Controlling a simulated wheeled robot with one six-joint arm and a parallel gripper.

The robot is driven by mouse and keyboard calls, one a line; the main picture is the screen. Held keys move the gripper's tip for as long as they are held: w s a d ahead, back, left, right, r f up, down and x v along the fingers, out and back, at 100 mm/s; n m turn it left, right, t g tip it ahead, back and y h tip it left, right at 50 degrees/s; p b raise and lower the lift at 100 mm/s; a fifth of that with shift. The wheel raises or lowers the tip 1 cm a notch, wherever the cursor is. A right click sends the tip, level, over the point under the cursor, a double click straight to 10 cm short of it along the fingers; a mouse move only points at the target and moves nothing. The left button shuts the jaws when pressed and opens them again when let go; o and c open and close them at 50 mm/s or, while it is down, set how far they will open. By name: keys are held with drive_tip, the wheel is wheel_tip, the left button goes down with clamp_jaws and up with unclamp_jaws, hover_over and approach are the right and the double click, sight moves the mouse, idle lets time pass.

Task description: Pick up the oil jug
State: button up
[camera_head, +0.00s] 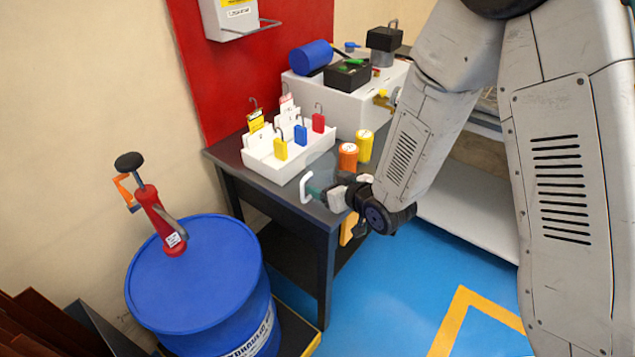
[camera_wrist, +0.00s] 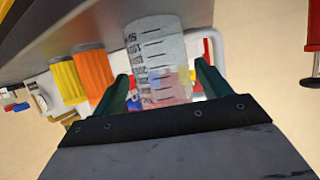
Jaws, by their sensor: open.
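The oil jug is a clear measuring jug (camera_wrist: 158,48) with dark scale marks and a white handle. In the wrist view it stands straight ahead, between the two green fingers of my open gripper (camera_wrist: 163,73). Its handle (camera_wrist: 218,50) is on the right, beyond the right finger. In the head view the jug (camera_head: 320,170) is at the front corner of the dark table (camera_head: 328,235), with its white handle (camera_head: 305,187) facing left. My gripper (camera_head: 325,190) is at the jug and partly hides it. I cannot tell whether the fingers touch it.
An orange container (camera_head: 348,157) and a yellow one (camera_head: 364,147) stand close behind the jug. A white tray (camera_head: 280,170) with padlocks and tags is behind it to the left. A blue drum (camera_head: 195,275) with a red hand pump (camera_head: 160,220) stands left of the table.

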sight(322, 180)
drive_tip(key=x, duration=0.3)
drive_tip(key=shift+w+a+f, duration=0.15)
drive_tip(key=shift+w+f, duration=0.05)
drive_tip(key=shift+w, duration=0.05)
drive_tip(key=c, duration=0.8)
drive_tip(key=shift+r, duration=0.15)
